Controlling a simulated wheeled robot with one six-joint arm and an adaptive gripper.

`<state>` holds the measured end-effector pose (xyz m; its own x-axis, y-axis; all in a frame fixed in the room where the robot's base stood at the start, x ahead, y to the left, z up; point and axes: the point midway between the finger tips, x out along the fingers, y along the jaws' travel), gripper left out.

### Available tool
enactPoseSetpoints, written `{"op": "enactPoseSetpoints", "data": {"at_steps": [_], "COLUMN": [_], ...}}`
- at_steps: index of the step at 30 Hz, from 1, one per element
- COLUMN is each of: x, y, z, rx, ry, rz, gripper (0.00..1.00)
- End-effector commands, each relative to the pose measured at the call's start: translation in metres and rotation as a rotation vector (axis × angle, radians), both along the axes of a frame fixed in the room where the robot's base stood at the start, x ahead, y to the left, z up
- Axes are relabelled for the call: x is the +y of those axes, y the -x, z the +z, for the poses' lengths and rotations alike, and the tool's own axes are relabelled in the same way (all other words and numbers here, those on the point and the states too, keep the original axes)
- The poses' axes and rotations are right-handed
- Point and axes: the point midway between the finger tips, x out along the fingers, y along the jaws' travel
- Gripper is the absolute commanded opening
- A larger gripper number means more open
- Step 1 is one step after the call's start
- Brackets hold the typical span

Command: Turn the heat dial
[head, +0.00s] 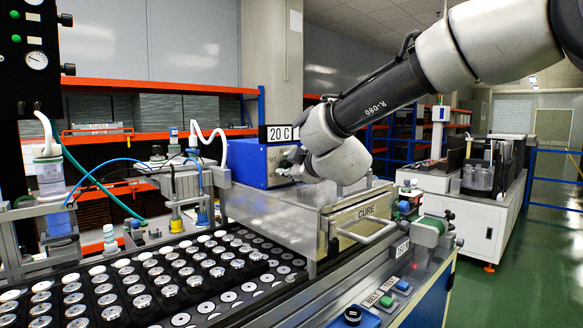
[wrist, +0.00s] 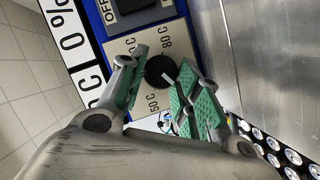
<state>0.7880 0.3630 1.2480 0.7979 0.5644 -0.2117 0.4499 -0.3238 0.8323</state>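The heat dial (wrist: 157,71) is a round black knob on a pale scale plate (wrist: 140,44) with temperature marks, 50 C and 80 C among them. A white mark shows on the knob. The plate is on the blue box (head: 250,162), whose display reads 20 C (head: 279,133) in the head view. My gripper (wrist: 163,68) is open in the wrist view, its green-padded fingers on either side of the dial with visible gaps. I cannot tell how deep the fingertips reach. In the head view my gripper (head: 291,160) is at the box's front, and my arm hides the dial.
A black OFF switch (wrist: 130,7) is beside the scale plate. Below the box is the CURE drawer (head: 362,214) with a bar handle. Trays of round speaker parts (head: 150,285) lie at the left. The green floor (head: 520,270) at the right is clear.

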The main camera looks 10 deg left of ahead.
Motion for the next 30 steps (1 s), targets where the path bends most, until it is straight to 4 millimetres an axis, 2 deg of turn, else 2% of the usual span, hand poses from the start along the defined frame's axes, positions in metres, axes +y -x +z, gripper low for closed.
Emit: {"op": "enactPoseSetpoints", "data": {"at_steps": [4, 12, 24, 25, 28, 30], "x": [-0.0008, -0.0031, -0.0016, -0.0015, -0.0014, -0.0014], "y": [-0.0006, -0.0024, -0.0012, -0.0013, -0.0013, -0.0013], "z": [0.0002, 0.0002, 0.0004, 0.0003, 0.0007, 0.0011], "rx": [0.028, 0.198, 0.224, 0.224, 0.224, 0.224], "ry": [-0.019, -0.137, -0.158, -0.158, -0.158, -0.159], "rz": [0.000, -0.004, 0.000, 0.000, 0.000, 0.000], "gripper": [0.09, 0.09, 0.09, 0.38, 0.55, 0.55]}}
